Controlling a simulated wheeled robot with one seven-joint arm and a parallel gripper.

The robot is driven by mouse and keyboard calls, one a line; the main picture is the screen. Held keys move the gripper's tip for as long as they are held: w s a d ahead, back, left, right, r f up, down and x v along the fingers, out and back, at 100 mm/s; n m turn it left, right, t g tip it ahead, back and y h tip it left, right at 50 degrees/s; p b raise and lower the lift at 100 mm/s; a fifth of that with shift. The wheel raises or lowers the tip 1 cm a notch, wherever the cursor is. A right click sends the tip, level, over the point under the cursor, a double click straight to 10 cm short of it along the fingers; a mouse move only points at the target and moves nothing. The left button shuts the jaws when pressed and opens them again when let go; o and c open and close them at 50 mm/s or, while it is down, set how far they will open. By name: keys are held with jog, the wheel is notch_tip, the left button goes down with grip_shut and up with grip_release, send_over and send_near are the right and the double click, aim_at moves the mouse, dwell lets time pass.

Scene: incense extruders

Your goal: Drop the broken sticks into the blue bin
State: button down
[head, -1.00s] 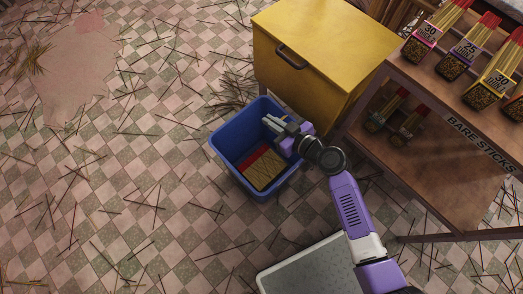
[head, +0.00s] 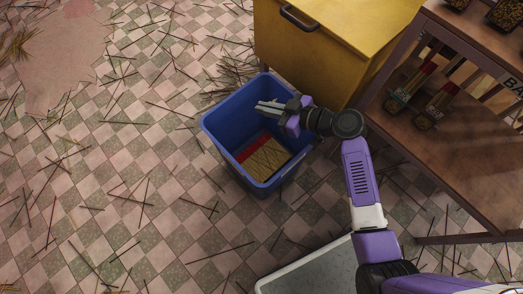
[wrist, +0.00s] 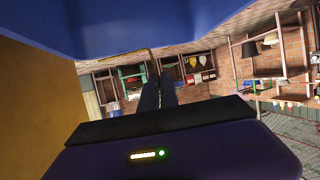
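The blue bin (head: 222,143) stands on the floor left of centre in the head view. Inside it lies a pale brown mass of sticks (head: 268,160) with a red band along its upper left side. My gripper (head: 262,107) is over the upper part of the bin opening, pointing left, apart from the sticks below. Its two fingers look close together with nothing visible between them. In the wrist view the dark fingers (wrist: 159,92) are side by side, and a blue surface, likely the bin (wrist: 200,25), fills the top.
A yellow cabinet (head: 335,40) with a dark handle stands directly behind the bin. A brown shelf (head: 465,140) with stick bundles is at right. Loose sticks litter the checkered floor (head: 110,170). A pale grey slab (head: 310,270) lies at the bottom.

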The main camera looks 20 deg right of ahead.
jog(key=shift+f+b, duration=1.4)
jog(key=shift+f, duration=1.05)
jog(key=c, duration=1.5)
grip_release()
jog(key=shift+c, duration=0.2)
jog(key=p+v, duration=0.2)
jog(key=v, duration=0.5)
jog(key=shift+s+d, duration=0.2)
jog(key=shift+s, duration=0.15)
jog(key=shift+r, duration=0.1)
